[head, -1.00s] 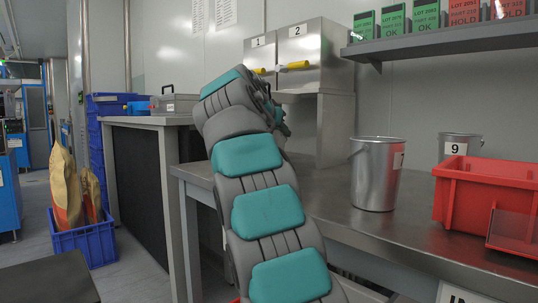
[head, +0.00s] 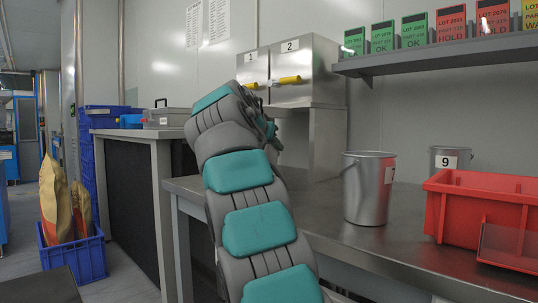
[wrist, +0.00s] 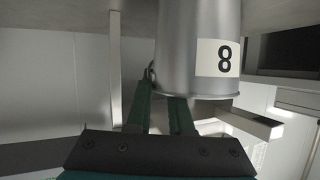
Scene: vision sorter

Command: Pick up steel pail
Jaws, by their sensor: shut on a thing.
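A steel pail marked 8 (wrist: 198,45) fills the upper middle of the wrist view, its wider rim toward my gripper. My gripper (wrist: 162,95) is shut on this pail at the rim; the exact contact is partly hidden. In the head view my arm covers my gripper and this pail. A second steel pail (head: 368,190), with a label partly turned away that looks like 7, stands upright on the steel bench (head: 400,250). A third pail marked 9 (head: 446,158) stands behind it to the right.
A red bin (head: 480,205) stands at the bench's right. Steel cabinets marked 1 and 2 (head: 308,75) stand behind my arm. A shelf with lot cards (head: 440,50) hangs above. A grey case (head: 167,118) sits on the left counter. A blue crate with sacks (head: 75,258) is on the floor.

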